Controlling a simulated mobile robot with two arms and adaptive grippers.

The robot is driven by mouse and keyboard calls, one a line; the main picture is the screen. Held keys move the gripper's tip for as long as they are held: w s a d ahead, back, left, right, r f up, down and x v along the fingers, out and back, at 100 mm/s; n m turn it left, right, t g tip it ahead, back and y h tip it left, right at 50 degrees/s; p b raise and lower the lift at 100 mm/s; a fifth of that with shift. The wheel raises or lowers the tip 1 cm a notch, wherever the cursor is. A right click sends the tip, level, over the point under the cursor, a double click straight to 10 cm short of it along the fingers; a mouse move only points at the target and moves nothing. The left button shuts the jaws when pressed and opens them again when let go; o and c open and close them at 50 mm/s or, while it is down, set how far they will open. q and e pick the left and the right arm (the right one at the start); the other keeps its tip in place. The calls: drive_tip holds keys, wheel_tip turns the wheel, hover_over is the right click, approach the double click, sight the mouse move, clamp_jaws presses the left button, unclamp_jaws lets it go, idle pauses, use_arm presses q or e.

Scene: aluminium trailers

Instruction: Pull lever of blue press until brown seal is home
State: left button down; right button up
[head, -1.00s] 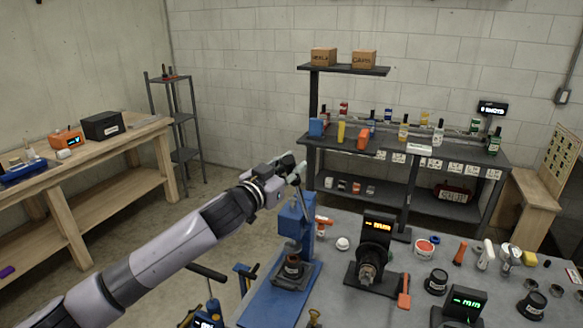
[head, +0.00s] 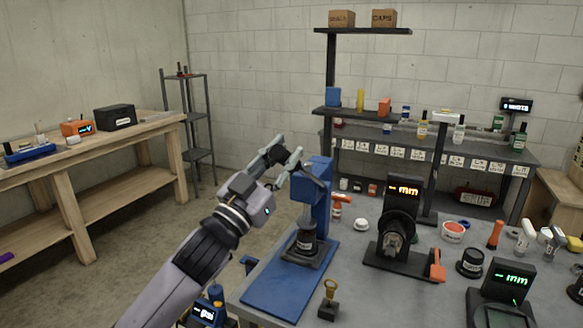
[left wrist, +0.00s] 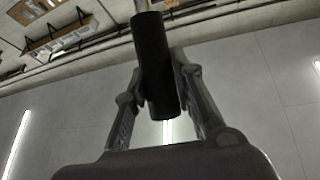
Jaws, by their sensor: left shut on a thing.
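The blue press (head: 318,195) stands upright on its blue base plate (head: 270,292) at the front left of the grey bench. My left gripper (head: 288,168) is beside the press head, at its left. It is shut on the lever's black handle (left wrist: 152,65), which sits between its fingers in the left wrist view. The lever (head: 311,179) slopes between the gripper and the press head. The ram (head: 307,217) comes down onto a dark, labelled housing (head: 305,243) under the press. I cannot make out the brown seal there. My right gripper is not in view.
A gauge with an orange display (head: 403,190), an orange-handled tool (head: 340,203), a small brass-topped stamp (head: 329,298) and a green-display gauge (head: 511,278) stand around the press. A shelf rack is behind; a wooden bench (head: 85,155) is at left.

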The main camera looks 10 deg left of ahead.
use_arm(q)
drive_tip(key=shift+m+t+h, duration=0.3)
drive_tip(key=shift+t+h, duration=0.3)
drive_tip(key=shift+t, duration=0.1)
drive_tip(key=shift+s+a+f+b, duration=0.15)
drive_tip(key=shift+s+f+b, duration=0.25)
drive_tip(key=shift+f+b, duration=0.45)
drive_tip(key=shift+s+a+f+b, duration=0.1)
drive_tip(key=shift+s+f+b, duration=0.45)
drive_tip(key=shift+b, duration=0.5)
drive_tip(key=shift+s+a+f+b, duration=0.15)
drive_tip(key=shift+s+f+b, duration=0.15)
drive_tip(key=shift+f+b, duration=0.6)
drive_tip(key=shift+r, duration=0.15)
drive_tip(key=c, duration=1.3)
unclamp_jaws()
drive_tip(key=shift+c, duration=0.2)
drive_tip(key=v, duration=1.2)
